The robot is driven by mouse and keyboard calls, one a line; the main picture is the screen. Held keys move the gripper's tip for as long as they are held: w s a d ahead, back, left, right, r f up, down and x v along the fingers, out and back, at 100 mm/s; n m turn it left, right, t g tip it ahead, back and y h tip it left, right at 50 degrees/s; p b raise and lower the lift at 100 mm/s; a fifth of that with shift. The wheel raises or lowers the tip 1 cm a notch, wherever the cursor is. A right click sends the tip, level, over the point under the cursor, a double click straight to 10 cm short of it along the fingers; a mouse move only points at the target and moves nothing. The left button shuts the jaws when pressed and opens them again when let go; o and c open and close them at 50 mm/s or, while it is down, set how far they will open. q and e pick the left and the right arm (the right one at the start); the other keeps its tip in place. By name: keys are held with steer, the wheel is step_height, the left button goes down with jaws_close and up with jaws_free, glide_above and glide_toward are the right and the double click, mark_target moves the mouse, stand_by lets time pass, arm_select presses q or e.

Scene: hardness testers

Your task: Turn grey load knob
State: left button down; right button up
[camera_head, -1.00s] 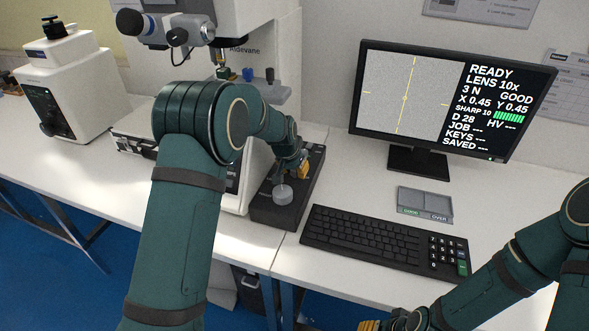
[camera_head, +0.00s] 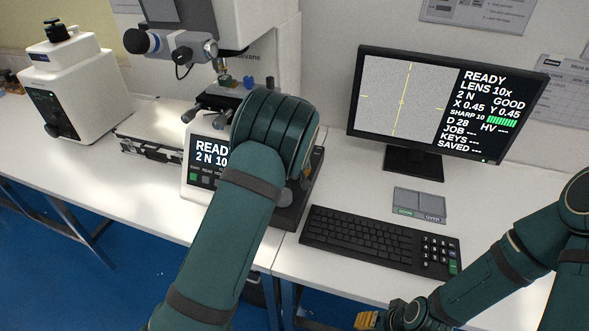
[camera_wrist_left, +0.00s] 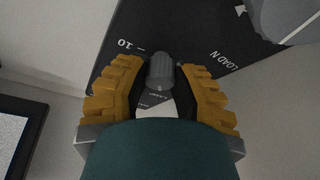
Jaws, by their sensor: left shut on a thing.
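The grey load knob (camera_wrist_left: 160,72) is a small ribbed knob in the left wrist view, on a black panel (camera_wrist_left: 185,25) marked "LOAD N" and "10". My left gripper (camera_wrist_left: 160,85) has its yellow fingers shut on the knob, one on each side. The monitor (camera_head: 452,105) reads READY and 2 N. My right gripper (camera_head: 368,320) is at the bottom edge, partly cut off, its opening unclear.
A larger grey round part (camera_wrist_left: 288,20) is at the wrist view's upper right. The tester's screen (camera_head: 207,163) is partly behind my arm. A keyboard (camera_head: 375,240) and a small grey pad (camera_head: 420,204) lie right of the box. A white tester (camera_head: 75,90) stands far left.

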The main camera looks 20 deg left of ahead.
arm_select(q)
steer(key=shift+n, duration=0.3)
steer(key=c, duration=0.7)
jaws_free()
steer(key=shift+r, duration=0.1)
steer(key=v, duration=1.1)
steer(key=shift+d+r, duration=0.15)
steer(key=shift+r, duration=0.25)
steer(key=shift+s, duration=0.1)
